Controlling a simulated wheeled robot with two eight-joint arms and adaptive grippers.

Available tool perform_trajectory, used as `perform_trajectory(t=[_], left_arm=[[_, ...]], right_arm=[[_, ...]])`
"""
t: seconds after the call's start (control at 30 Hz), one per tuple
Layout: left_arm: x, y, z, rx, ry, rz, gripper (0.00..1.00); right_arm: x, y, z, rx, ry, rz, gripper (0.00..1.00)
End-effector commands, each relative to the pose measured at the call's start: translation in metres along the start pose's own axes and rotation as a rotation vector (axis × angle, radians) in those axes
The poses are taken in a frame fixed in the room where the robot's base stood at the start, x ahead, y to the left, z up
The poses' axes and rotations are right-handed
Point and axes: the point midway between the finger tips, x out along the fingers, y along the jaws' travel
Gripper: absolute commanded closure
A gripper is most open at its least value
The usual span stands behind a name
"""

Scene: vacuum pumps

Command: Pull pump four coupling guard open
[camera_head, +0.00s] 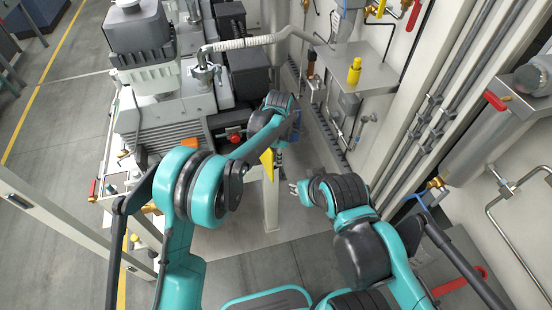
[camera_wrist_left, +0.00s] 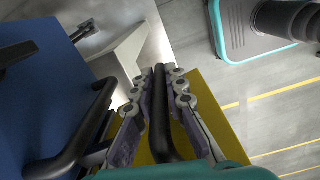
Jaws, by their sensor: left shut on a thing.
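The coupling guard (camera_head: 267,163) shows in the head view as a small yellow piece beside my left gripper (camera_head: 280,145), low at the right end of the pump frame. In the left wrist view it is a yellow panel (camera_wrist_left: 213,97) behind the fingers. My left gripper (camera_wrist_left: 158,80) is shut on a black bar handle (camera_wrist_left: 163,125) that runs between its fingers in front of the yellow panel. Most of the guard is hidden by my arm and fingers. My right gripper (camera_head: 297,188) is apart from the guard, to its right, and its finger opening is too small to read.
The pump unit (camera_head: 170,110) with a pale hose stands at the left. In the left wrist view, a blue panel (camera_wrist_left: 50,85) with a black handle (camera_wrist_left: 80,145) is close by. A wall with pipes (camera_head: 430,120) is at the right. Grey floor (camera_head: 235,235) is clear below.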

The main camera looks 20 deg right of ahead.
Motion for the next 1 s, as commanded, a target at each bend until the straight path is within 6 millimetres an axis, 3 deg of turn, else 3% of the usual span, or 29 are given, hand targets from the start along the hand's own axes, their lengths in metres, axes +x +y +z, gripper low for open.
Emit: perform_trajectory(t=[0.43, 0.47, 0.53, 0.87, 1.0], left_arm=[[-0.001, 0.002, 0.001, 0.001, 0.000, 0.003, 1.00], [-0.001, 0.002, 0.001, 0.001, 0.000, 0.003, 0.83], [-0.001, 0.002, 0.001, 0.001, 0.000, 0.002, 0.67], [-0.002, 0.001, 0.001, 0.001, 0.000, 0.001, 0.67], [-0.018, 0.001, 0.001, 0.001, 0.000, 0.001, 0.67]], right_arm=[[0.000, 0.000, 0.000, 0.000, 0.000, 0.000, 0.68], [0.000, 0.000, 0.000, 0.000, 0.000, 0.000, 0.68], [0.000, 0.000, 0.000, 0.000, 0.000, 0.000, 0.68], [0.000, 0.000, 0.000, 0.000, 0.000, 0.000, 0.68], [0.000, 0.000, 0.000, 0.000, 0.000, 0.000, 0.68]])
